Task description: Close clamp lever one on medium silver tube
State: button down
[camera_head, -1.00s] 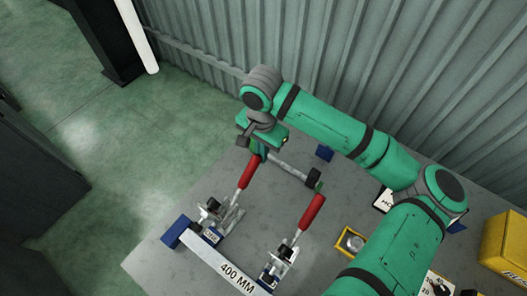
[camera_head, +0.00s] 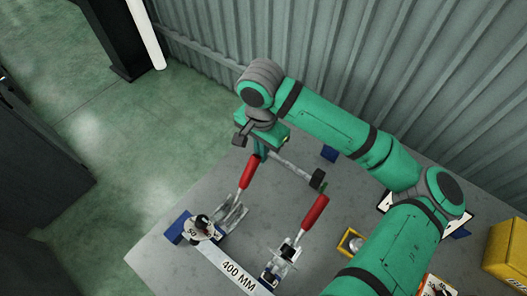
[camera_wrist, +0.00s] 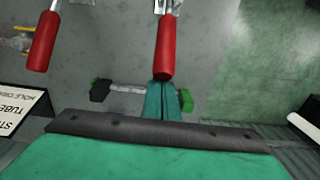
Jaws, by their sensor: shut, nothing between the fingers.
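The left clamp lever has a red handle (camera_head: 248,172) and a metal body (camera_head: 232,212) on the table. Its handle also shows at the top middle of the wrist view (camera_wrist: 165,47). My gripper (camera_head: 257,152) is shut and empty, with its fingertips beside the handle's end; I cannot tell if they touch. In the wrist view the fingers (camera_wrist: 164,90) lie just below that handle end. A second clamp with a red handle (camera_head: 314,212) stands to the right. A silver tube (camera_head: 293,168) with dark and green end pieces lies partly hidden behind my fingers.
A yellow box (camera_head: 507,250) stands at the right. A corrugated wall (camera_head: 400,80) is behind the table.

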aim_at(253, 159)
jog(key=shift+s+a+f, duration=0.2)
jog(key=shift+s+a, duration=0.25)
jog(key=shift+s+a+r, duration=0.4)
jog(key=shift+s+r, duration=0.1)
jog(key=shift+s, duration=0.05)
jog(key=shift+s+a+r, duration=0.15)
jog(key=shift+s+r, duration=0.3)
jog(key=shift+r, duration=0.2)
jog(key=shift+s+a+r, duration=0.35)
jog(key=shift+s+a, duration=0.15)
jog(key=shift+s, duration=0.2)
jog(key=shift+s+a+r, duration=0.3)
jog(key=shift+s+a, duration=0.15)
jog(key=shift+s, duration=0.25)
